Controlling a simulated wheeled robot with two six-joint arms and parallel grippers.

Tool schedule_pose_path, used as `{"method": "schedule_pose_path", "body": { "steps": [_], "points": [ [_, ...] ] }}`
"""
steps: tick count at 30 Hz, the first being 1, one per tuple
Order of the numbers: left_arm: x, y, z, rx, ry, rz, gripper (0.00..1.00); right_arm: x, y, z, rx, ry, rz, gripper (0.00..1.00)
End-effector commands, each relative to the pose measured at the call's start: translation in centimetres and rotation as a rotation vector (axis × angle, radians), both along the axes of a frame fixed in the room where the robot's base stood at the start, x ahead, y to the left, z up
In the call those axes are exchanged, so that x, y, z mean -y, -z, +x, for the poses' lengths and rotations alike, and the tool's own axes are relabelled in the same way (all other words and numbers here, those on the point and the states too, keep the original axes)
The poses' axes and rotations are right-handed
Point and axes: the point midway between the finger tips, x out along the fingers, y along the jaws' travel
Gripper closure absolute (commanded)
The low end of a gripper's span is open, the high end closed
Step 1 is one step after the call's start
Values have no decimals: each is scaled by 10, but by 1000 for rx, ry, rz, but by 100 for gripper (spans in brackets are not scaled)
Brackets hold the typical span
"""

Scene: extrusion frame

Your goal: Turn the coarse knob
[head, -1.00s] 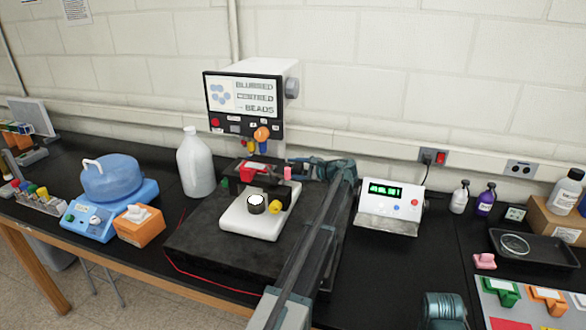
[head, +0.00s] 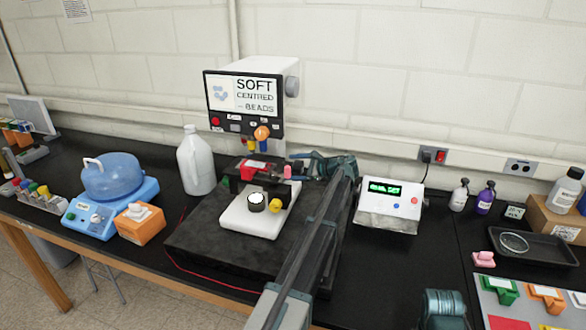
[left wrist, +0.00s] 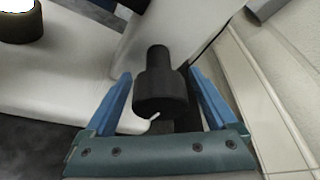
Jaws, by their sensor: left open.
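In the left wrist view a dark, stepped knob (left wrist: 160,92), which looks like the coarse knob, sticks out from a white body, with a small white mark at its near edge. My left gripper (left wrist: 158,77) is open, one blue finger on each side of the knob, with visible gaps. In the head view my left gripper (head: 306,166) is at the right side of the white-based instrument (head: 248,219), by a pink piece (head: 287,172). The knob is not clear there. The screen (head: 243,95) reads "SOFT CENTRED BEADS".
A green-lit display box (head: 388,206) stands right of my left arm. A white jug (head: 196,162) stands left of the instrument. A black-and-white round part (head: 256,202) and a yellow knob (head: 276,205) are at its front. A black tray (head: 540,262) lies far right.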

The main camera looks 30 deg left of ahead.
Motion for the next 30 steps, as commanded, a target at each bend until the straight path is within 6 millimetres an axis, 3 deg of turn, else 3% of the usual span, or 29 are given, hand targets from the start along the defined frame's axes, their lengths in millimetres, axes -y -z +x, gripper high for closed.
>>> {"method": "schedule_pose_path", "body": {
  "steps": [5,18,24,30],
  "points": [
    [21,-9,0,0,2,1,9,0,-9,0,0,0,0,28],
    [106,-36,-1,-1,2,0,9,0,-36,0,0,0,0,28],
    [126,-41,-2,-1,0,0,9,0,-41,0,0,0,0,28],
    [131,-41,-2,0,0,0,9,0,-41,0,0,-1,0,28]
  ]
}}
